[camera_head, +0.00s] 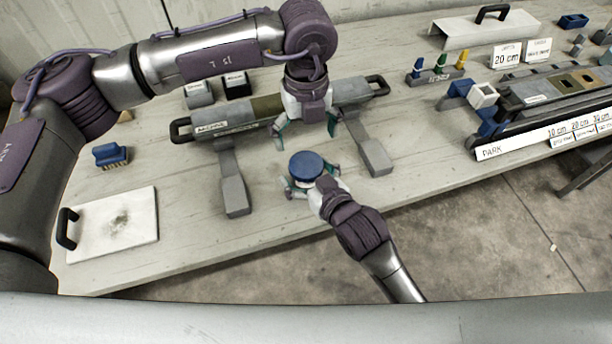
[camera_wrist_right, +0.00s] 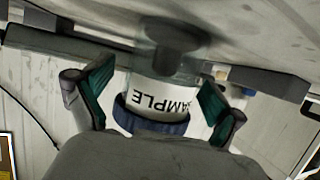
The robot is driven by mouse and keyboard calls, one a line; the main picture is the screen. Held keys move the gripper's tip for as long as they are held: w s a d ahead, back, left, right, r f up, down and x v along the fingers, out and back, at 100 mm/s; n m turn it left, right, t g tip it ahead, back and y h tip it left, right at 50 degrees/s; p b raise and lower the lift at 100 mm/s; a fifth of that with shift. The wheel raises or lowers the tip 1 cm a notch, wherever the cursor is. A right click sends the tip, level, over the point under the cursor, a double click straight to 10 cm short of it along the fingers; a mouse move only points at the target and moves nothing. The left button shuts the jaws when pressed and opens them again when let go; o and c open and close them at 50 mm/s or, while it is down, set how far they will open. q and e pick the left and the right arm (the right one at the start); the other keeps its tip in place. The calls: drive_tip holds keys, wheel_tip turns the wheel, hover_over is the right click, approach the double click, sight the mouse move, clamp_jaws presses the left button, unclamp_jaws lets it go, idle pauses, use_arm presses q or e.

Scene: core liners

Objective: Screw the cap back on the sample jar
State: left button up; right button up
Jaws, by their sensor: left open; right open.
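The sample jar stands upright near the table's front edge with the blue cap (camera_head: 306,166) on its top. How tight the cap sits cannot be told. In the right wrist view the picture is inverted: the jar's white SAMPLE label (camera_wrist_right: 165,95) and the blue cap (camera_wrist_right: 150,120) show between the fingers. My right gripper (camera_head: 308,182) is open around the jar, a finger on each side; a gap shows beside the jar. My left gripper (camera_head: 306,136) is open and empty, pointing down just behind and above the cap.
A grey core liner (camera_head: 237,118) lies on a stand behind the jar, its feet (camera_head: 236,193) on both sides. A white plate with a handle (camera_head: 130,222) and a blue brush (camera_head: 110,155) lie left. A PARK rack (camera_head: 540,138) stands right.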

sight(306, 164)
drive_tip(key=c, duration=1.8)
use_arm(q)
drive_tip(key=n, duration=0.3)
drive_tip(key=shift+n, duration=0.4)
use_arm(e)
clamp_jaws()
use_arm(q)
drive_tip(key=n, duration=0.5)
drive_tip(key=shift+f, duration=4.05)
